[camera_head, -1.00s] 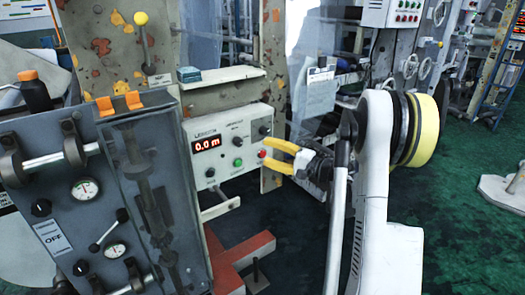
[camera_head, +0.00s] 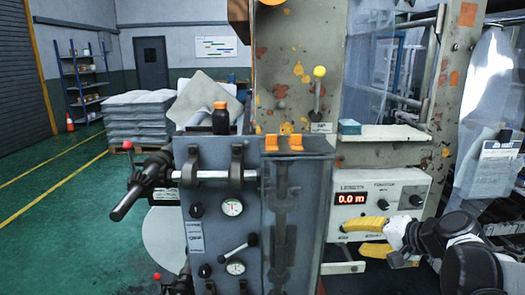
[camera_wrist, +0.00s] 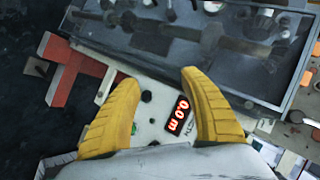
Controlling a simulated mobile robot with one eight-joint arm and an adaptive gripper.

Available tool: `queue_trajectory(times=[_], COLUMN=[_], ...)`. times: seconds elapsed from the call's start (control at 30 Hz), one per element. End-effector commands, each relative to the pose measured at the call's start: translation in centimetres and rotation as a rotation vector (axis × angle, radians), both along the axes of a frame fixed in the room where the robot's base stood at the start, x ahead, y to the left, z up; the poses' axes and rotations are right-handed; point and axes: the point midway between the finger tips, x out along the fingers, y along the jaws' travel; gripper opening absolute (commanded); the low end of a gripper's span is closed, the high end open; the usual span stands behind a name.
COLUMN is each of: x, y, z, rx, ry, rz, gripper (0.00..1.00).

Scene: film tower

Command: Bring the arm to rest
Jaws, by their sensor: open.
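My gripper (camera_head: 352,238) shows at the lower right of the head view, its two yellow fingers spread apart and pointing left. It is in front of the lower part of the white length counter box (camera_head: 409,186), which reads 0.0 m in red digits. In the wrist view my gripper (camera_wrist: 159,78) is open, with nothing between the fingers. The counter box (camera_wrist: 150,112) shows between and beyond them. The fingers hide part of the box's lower face, and I cannot tell how far they are from it.
A grey machine cabinet (camera_head: 230,265) with gauges and a clear-fronted section stands left of my gripper. A brown bottle (camera_head: 220,122) and orange clips (camera_head: 284,142) are on top. A yellow-knobbed lever (camera_head: 319,72) rises behind. Stacked sacks (camera_head: 139,118) stand far left; the green floor there is open.

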Motion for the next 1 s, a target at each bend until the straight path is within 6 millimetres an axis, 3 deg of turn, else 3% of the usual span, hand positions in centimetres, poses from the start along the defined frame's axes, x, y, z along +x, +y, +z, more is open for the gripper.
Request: queue_trajectory(times=[0.03, 0.2, 0.4, 0.5, 0.7, 1.0], x=[-2.2, -9.4, -17.0, -19.3, -21.2, -21.2], y=[2.1, 5.8, 6.8, 6.5, 6.0, 5.9], z=[0.1, -0.7, -2.0, -2.6, -3.0, -3.0], rx=[-0.074, -0.358, -0.672, -0.787, -0.893, -0.899], ry=[0.023, 0.077, 0.085, 0.074, 0.061, 0.061], rz=[0.038, 0.148, 0.268, 0.308, 0.344, 0.345], gripper=[0.51, 0.51, 0.51, 0.51, 0.51, 0.51])
